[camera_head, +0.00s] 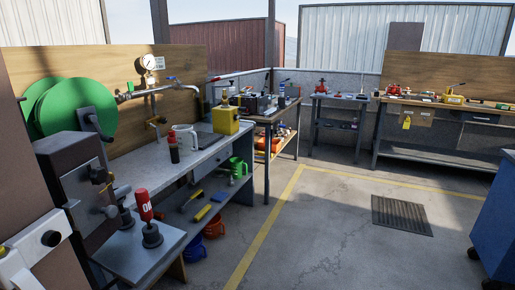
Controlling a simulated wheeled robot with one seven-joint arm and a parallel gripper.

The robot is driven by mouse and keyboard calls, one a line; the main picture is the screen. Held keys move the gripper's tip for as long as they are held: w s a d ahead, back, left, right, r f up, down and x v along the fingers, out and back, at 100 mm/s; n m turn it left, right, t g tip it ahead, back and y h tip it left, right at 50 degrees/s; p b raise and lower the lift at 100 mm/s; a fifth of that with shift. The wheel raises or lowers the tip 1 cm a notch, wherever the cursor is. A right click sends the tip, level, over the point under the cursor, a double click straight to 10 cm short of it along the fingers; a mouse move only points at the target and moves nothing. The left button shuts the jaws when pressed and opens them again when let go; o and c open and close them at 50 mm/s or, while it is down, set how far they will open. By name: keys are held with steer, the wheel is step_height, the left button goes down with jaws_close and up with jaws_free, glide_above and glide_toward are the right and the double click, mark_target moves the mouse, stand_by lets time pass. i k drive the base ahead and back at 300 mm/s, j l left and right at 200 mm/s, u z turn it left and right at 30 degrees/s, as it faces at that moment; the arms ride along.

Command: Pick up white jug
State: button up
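A white jug (184,137) stands upright on the grey-topped workbench (120,170) at the left. It looks small from here, and its handle side is hard to make out. A dark bottle with a red top (173,148) stands just in front of it and seems to overlap its left edge. The yellow box (226,121) is behind and to the right of the jug. My gripper is not in view, so its distance to the jug does not show.
A red bottle (143,205) stands on a low metal plate in the left foreground. Pipework with a gauge (149,62) and green discs (75,108) back the bench. A blue cabinet (497,225) is at the right. The concrete floor (310,240) between is mostly clear.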

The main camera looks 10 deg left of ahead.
mark_target(185, 133)
steer(key=i, duration=0.9)
steer(key=i+l+u, duration=0.15)
steer(key=i, duration=0.75)
steer(key=i+l+u, duration=0.15)
steer(key=i+u, duration=0.3)
steer(key=i+l+u, duration=0.7)
steer(key=u, duration=0.15)
steer(key=i+l+u, duration=0.45)
steer(key=k+l, duration=0.05)
steer(key=l, duration=0.05)
